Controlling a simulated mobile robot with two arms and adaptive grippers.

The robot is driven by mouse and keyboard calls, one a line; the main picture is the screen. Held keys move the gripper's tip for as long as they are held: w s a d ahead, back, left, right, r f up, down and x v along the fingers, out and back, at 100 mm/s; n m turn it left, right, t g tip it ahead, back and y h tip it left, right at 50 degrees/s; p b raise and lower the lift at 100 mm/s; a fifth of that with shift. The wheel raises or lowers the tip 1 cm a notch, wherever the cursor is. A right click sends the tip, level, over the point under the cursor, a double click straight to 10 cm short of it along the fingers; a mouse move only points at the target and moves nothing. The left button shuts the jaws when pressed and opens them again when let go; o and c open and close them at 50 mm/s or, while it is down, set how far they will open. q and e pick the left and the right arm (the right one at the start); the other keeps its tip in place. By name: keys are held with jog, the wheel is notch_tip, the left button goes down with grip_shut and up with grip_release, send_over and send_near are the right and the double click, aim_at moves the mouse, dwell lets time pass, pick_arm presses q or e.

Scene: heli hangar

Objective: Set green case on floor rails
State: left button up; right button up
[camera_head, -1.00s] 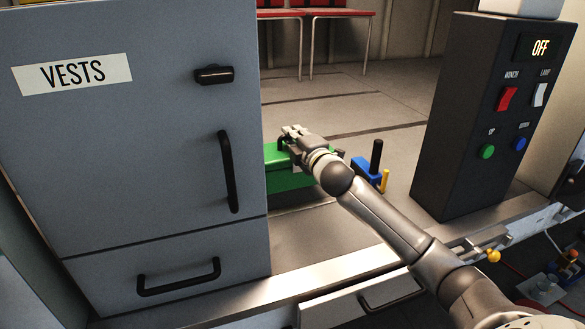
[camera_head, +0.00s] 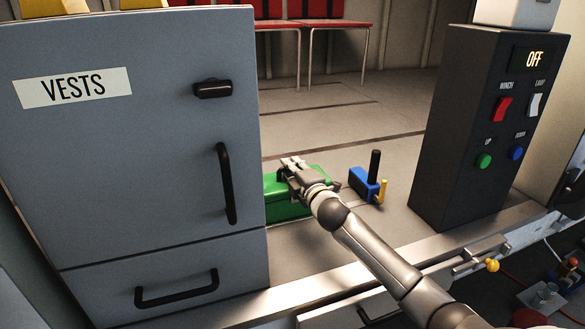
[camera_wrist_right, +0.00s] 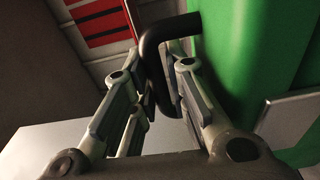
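The green case (camera_head: 284,205) sits on the floor behind the grey vests cabinet, which hides its left part. My right gripper (camera_head: 293,165) is at the top of the case. In the right wrist view the case's green side (camera_wrist_right: 265,70) fills the right, and its black handle (camera_wrist_right: 160,45) runs down between the fingers of my right gripper (camera_wrist_right: 155,95). The fingers are close around the handle; whether they press on it is hard to see. My left gripper is not in view.
The vests cabinet (camera_head: 130,150) stands at the left with black handles. A blue block with black and yellow posts (camera_head: 363,182) is right of the case. A black control box (camera_head: 480,130) reading OFF stands at the right. Red chairs (camera_head: 325,30) are behind. Floor (camera_head: 320,120) beyond the case is open.

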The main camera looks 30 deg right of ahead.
jog(key=shift+o, duration=1.2)
jog(key=shift+r, duration=0.1)
jog(key=shift+s+a, duration=0.1)
jog(key=shift+s, duration=0.35)
jog(key=s+a+b, duration=0.1)
jog(key=s+b, duration=0.1)
jog(key=s, duration=0.9)
jog(key=shift+a, duration=0.4)
